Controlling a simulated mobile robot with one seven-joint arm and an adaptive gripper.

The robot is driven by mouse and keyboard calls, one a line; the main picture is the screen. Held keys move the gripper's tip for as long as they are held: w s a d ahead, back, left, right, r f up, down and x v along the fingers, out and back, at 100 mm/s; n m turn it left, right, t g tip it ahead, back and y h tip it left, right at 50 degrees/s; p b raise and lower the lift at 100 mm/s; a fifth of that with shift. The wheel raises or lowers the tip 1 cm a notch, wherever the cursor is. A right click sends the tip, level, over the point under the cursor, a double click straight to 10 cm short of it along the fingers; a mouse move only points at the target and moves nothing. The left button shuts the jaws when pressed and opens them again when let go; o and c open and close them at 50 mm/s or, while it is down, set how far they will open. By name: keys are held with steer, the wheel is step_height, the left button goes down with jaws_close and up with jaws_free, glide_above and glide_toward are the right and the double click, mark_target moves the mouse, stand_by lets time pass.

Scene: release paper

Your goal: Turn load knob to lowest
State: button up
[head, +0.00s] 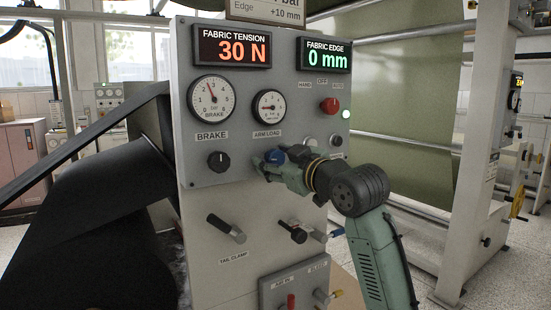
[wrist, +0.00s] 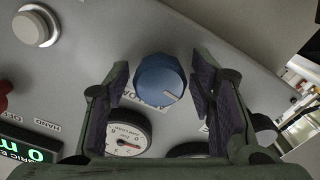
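The load knob is blue with a white pointer line. It shows between my fingers in the wrist view (wrist: 160,80), its line toward the lower right, and partly behind my gripper in the head view (head: 274,156). My gripper (wrist: 157,85) is open, a finger on each side of the knob. The fingers look apart from it, though contact is hard to judge. In the head view, my gripper (head: 266,165) reaches the panel from the right. The ARM LOAD gauge (head: 269,107) sits above the knob, its red needle pointing left. The gauge is partly hidden in the wrist view (wrist: 128,134).
A black brake knob (head: 219,160) is left of the load knob, below the brake gauge (head: 211,98). A red selector (head: 329,105) and a pale button (wrist: 33,28) are nearby. Levers (head: 227,229) stick out below. The tension display (head: 232,47) reads 30 N.

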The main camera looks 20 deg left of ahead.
steer(key=c, duration=1)
steer(key=n+b, duration=0.2)
steer(key=n, duration=0.3)
steer(key=shift+n, duration=0.4)
steer(key=n+b, duration=0.1)
steer(key=n, duration=0.3)
steer(key=shift+n, duration=0.4)
steer(key=o, duration=1.2)
